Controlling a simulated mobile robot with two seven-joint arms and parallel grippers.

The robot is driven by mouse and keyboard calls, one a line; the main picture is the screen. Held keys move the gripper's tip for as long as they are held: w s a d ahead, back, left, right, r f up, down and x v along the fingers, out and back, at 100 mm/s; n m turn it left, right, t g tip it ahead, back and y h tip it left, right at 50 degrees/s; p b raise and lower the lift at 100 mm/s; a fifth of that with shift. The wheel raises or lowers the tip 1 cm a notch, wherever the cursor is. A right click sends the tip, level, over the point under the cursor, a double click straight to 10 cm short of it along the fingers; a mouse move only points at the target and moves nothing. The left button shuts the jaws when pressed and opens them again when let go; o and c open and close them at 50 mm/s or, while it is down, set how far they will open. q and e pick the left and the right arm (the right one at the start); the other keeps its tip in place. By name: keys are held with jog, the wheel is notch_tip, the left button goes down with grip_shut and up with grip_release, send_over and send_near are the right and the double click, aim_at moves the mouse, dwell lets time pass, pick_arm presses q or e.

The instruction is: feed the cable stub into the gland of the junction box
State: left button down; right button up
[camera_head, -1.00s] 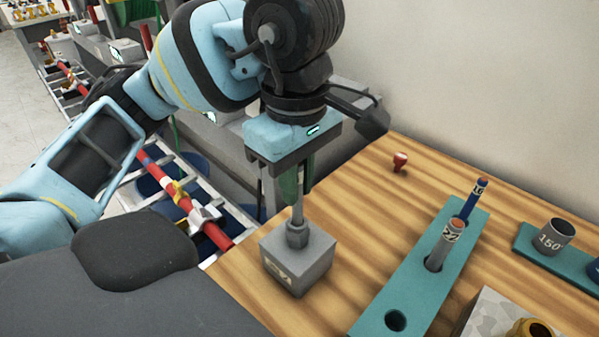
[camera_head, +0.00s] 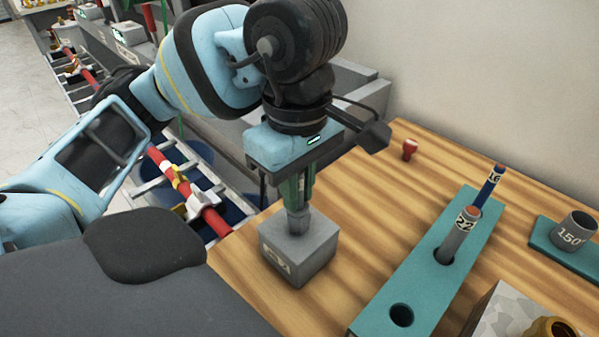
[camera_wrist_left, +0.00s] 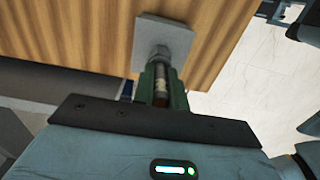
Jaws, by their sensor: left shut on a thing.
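The grey junction box (camera_head: 297,258) stands on the wooden table near its left edge, with the upright grey gland (camera_head: 297,223) on its top. My left gripper (camera_head: 297,204) points down right above the gland, its green fingers shut on the cable stub (camera_wrist_left: 160,90). In the left wrist view the stub shows between the fingers, dark with a pale label and a brownish end, in line with the gland (camera_wrist_left: 160,60). Its lower end is hidden at the gland's mouth and appears to be inside; the depth cannot be told. My right gripper is not in view.
A teal rack (camera_head: 398,290) to the right holds a grey stub marked 22 (camera_head: 459,236) and a blue one (camera_head: 491,187), plus an empty hole. A red-topped piece (camera_head: 409,149) stands behind. A grey cup marked 150 (camera_head: 573,232) is at far right.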

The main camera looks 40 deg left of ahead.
pick_arm(q)
jog(key=shift+f, duration=0.1)
dwell(0.3)
jog(key=c, duration=1.3)
grip_release()
jog(key=shift+c, duration=0.2)
notch_tip(320, 180, up, 7)
jog(key=shift+f+p, duration=0.1)
jog(key=shift+p, duration=0.7)
jog(key=shift+r, duration=0.5)
